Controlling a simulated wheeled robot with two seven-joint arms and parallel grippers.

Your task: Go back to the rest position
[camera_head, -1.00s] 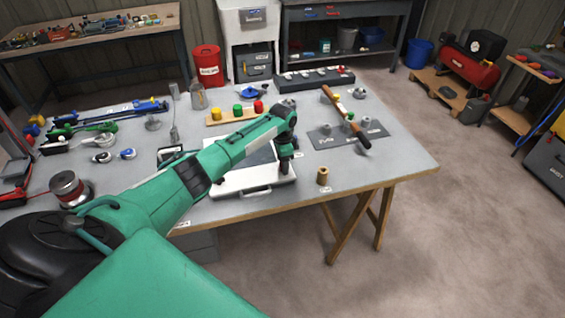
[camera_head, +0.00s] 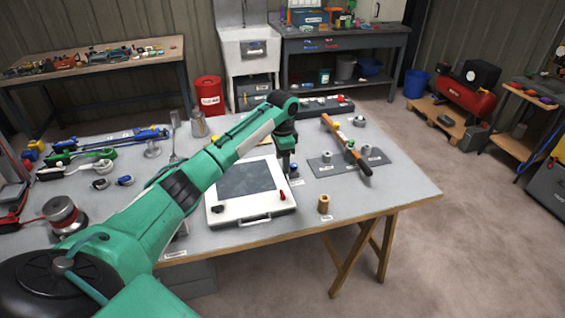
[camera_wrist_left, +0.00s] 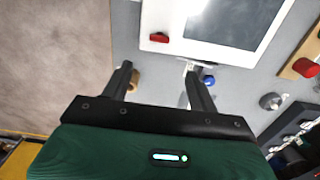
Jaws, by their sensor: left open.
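My left gripper (camera_head: 287,170) points down over the grey workbench (camera_head: 400,215), beside the right edge of a white case with a dark panel (camera_head: 217,213). In the left wrist view its two fingers (camera_wrist_left: 158,70) are apart with nothing between them; the case (camera_wrist_left: 270,55) lies beyond the fingertips. A small red item (camera_head: 283,196) lies on the case's right side. My green left arm reaches across the bench from the lower left and hides part of it. My right gripper is not in view.
A wooden spool (camera_head: 323,204) stands near the bench's front edge. A dark grey mat (camera_head: 327,169) holds several small pieces and a wooden-handled tool (camera_head: 346,145). Open floor lies to the right.

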